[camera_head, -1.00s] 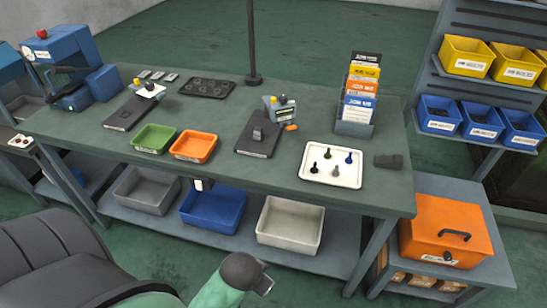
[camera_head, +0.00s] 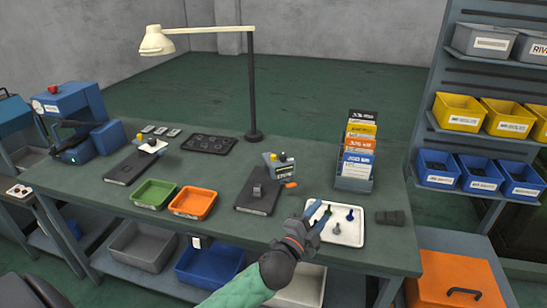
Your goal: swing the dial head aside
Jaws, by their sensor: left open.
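A small gauge-like device with a dark flat base (camera_head: 257,198) stands mid-bench. Its grey head (camera_head: 281,167) has a yellow knob and a dark knob on top and an orange part at its right. A similar dark-based unit (camera_head: 130,167) with a pale head (camera_head: 152,145) stands further left. I cannot tell for sure which one carries the dial head. My left gripper (camera_head: 319,211) is open over the left part of the white tray (camera_head: 347,240), right of and nearer than the middle device. It appears empty. My right gripper is out of view.
The white tray holds small coloured pegs, and a dark block (camera_head: 390,217) lies beside it. A card rack (camera_head: 355,165), green bin (camera_head: 154,194), orange bin (camera_head: 193,203) and lamp post (camera_head: 253,90) stand on the bench. Bare bench lies between the middle device and the card rack.

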